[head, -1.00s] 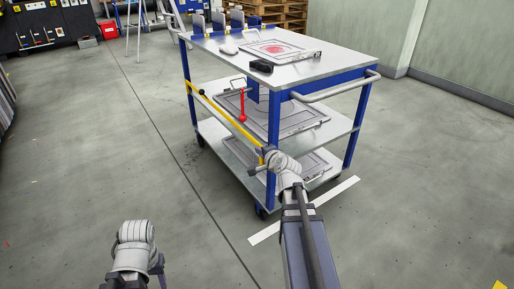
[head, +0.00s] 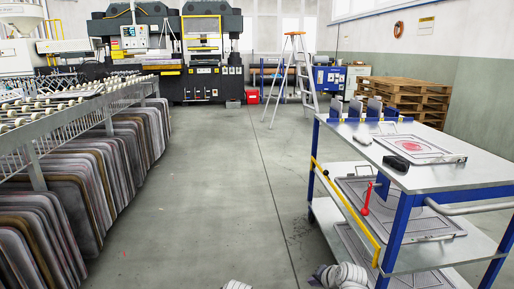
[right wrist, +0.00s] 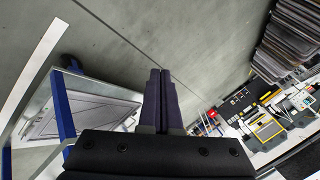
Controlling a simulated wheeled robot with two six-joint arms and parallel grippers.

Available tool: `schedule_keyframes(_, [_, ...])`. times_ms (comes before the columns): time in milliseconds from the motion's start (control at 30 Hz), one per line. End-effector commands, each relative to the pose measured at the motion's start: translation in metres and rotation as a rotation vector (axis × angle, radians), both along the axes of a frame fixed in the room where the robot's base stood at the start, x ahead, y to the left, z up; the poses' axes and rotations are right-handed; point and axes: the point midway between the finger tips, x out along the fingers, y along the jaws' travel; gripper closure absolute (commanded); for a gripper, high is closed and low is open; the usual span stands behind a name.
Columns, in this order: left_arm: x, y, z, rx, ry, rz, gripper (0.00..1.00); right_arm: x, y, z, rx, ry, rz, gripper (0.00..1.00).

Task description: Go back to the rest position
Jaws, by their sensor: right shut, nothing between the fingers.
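My right gripper (right wrist: 160,78) shows in the right wrist view with its two dark fingers together and nothing between them. It points out over bare grey floor, beside the blue-framed cart (right wrist: 62,112) at the left of that view. In the head view, only pale rounded pieces of my arms show at the bottom edge, the right one close to the cart's lower left corner. My left gripper's fingers are out of the picture.
The cart (head: 405,200) stands at the right, with a panel (head: 440,151) and a black object (head: 396,162) on top. A rack (head: 75,122) of panels lines the left. A stepladder (head: 303,85) and pallets (head: 405,100) stand behind. The middle floor is clear.

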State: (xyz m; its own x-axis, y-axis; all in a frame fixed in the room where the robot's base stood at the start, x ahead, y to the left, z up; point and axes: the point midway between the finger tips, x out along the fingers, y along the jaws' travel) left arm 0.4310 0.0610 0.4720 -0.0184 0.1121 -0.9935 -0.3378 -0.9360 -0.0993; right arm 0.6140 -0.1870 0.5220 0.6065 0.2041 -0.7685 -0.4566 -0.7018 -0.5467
Motion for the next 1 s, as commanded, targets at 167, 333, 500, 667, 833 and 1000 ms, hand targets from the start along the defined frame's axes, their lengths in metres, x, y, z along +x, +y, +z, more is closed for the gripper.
schedule_keyframes(167, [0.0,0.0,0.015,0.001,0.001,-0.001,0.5,-0.07,0.082,-0.02,-0.258,0.223,0.424,1.0])
schedule_keyframes(333, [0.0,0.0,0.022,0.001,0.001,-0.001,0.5,-0.125,0.112,-0.026,-0.443,0.38,0.705,1.0])
schedule_keyframes(500, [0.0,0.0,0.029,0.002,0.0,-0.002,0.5,-0.169,0.125,-0.022,-0.587,0.507,0.915,1.0])
schedule_keyframes(667, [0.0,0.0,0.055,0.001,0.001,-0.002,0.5,-0.184,0.126,0.006,-0.641,0.561,0.99,1.0])
schedule_keyframes(833, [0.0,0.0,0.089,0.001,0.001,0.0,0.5,-0.183,0.126,0.04,-0.638,0.559,0.986,1.0])
schedule_keyframes(1000, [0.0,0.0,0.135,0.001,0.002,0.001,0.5,-0.183,0.126,0.085,-0.636,0.558,0.983,1.0])
